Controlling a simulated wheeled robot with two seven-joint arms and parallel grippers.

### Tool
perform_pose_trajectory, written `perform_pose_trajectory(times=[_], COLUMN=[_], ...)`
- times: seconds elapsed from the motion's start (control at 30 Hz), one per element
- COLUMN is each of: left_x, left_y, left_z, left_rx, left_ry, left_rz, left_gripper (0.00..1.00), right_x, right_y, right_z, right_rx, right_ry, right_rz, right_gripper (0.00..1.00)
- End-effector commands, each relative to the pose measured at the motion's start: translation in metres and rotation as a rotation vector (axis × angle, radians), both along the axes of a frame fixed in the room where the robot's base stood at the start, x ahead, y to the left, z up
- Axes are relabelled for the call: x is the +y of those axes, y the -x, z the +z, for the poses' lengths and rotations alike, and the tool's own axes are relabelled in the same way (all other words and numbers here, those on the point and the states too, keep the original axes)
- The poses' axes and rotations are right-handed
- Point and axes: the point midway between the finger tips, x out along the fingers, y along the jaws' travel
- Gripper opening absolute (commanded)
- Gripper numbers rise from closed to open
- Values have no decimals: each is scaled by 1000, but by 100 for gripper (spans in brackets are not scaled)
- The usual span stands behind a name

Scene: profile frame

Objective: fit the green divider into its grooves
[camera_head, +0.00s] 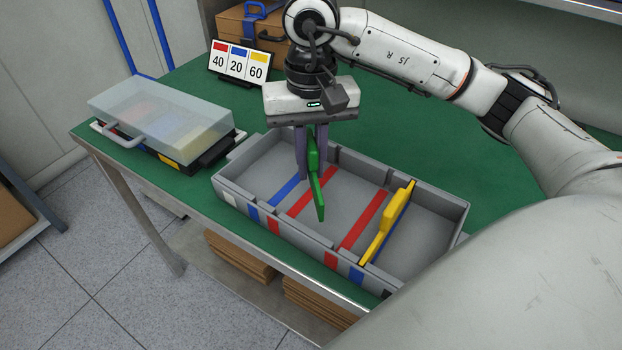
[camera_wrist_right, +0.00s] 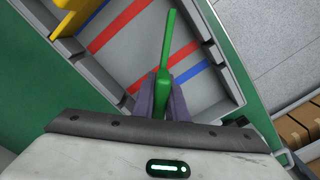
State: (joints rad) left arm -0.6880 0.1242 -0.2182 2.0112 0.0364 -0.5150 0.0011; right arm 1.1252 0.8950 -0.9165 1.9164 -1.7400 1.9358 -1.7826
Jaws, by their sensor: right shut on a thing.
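The green divider (camera_head: 318,190) is a thin plate with a raised tab. My right gripper (camera_head: 311,172) is shut on its tab and holds it over the grey tray (camera_head: 455,222). In the head view the divider hangs between the blue stripe and a red stripe, turned at an angle to them. In the right wrist view the green divider (camera_wrist_right: 166,60) stands between the fingers (camera_wrist_right: 161,100) and crosses a red stripe's line. Whether its lower edge touches the tray floor I cannot tell. My left gripper is not in view.
A yellow divider (camera_head: 392,220) stands across the tray's right part. A clear-lidded case (camera_head: 160,112) sits left of the tray. A card reading 40, 20, 60 (camera_head: 240,61) and a brown case (camera_head: 250,30) stand behind. The green tabletop (camera_head: 400,125) behind the tray is clear.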

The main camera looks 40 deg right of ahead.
Motion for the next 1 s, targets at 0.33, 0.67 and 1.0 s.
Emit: perform_pose_trajectory(times=[0.33,0.67,1.0], left_x=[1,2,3], left_y=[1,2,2], left_z=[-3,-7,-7], left_rx=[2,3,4], left_ry=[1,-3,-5], left_rz=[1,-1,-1], left_gripper=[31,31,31], right_x=[0,0,0], right_y=[1,0,0], right_z=[-39,-43,-43], right_rx=[2,-1,0], right_ry=[1,0,1], right_rz=[2,2,2], right_gripper=[0,0,31])
